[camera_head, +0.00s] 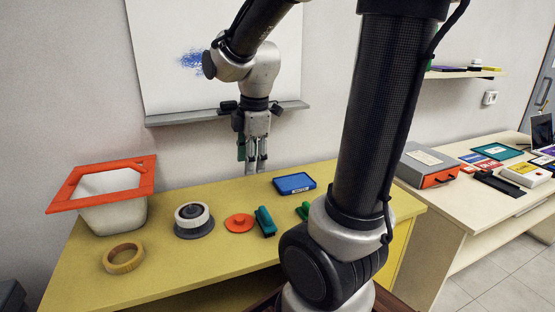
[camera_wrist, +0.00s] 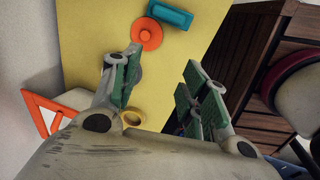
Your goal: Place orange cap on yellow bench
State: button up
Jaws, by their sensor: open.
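The orange cap (camera_head: 239,223) is a flat round disc with a small raised knob. It lies on the yellow bench (camera_head: 210,262), between a grey-and-white round piece and a teal block. The wrist view also shows the cap (camera_wrist: 146,36) on the yellow surface (camera_wrist: 100,28), beyond the fingertips. My gripper (camera_head: 257,166) hangs pointing down above the back part of the bench, in front of the wall. In the wrist view its green-padded fingers (camera_wrist: 163,86) are spread apart with nothing between them. The gripper is apart from the cap.
On the bench are a white bin with an orange frame (camera_head: 100,186), a yellow ring (camera_head: 123,258), the grey-and-white round piece (camera_head: 194,221), the teal block (camera_head: 265,222) and a blue box (camera_head: 295,183). My arm hides part of the bench's right side. A cluttered pale table (camera_head: 475,205) stands at right.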

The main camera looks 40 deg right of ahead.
jog(key=s+r+m+t, duration=0.1)
jog(key=s+r+m, duration=0.1)
jog(key=s+m, duration=0.4)
jog(key=s+r+m+t, duration=0.1)
jog(key=s+r+m, duration=0.2)
jog(key=s+m, duration=0.3)
jog(key=m, duration=0.3)
jog(key=shift+s+r, duration=0.25)
jog(key=shift+s, duration=0.1)
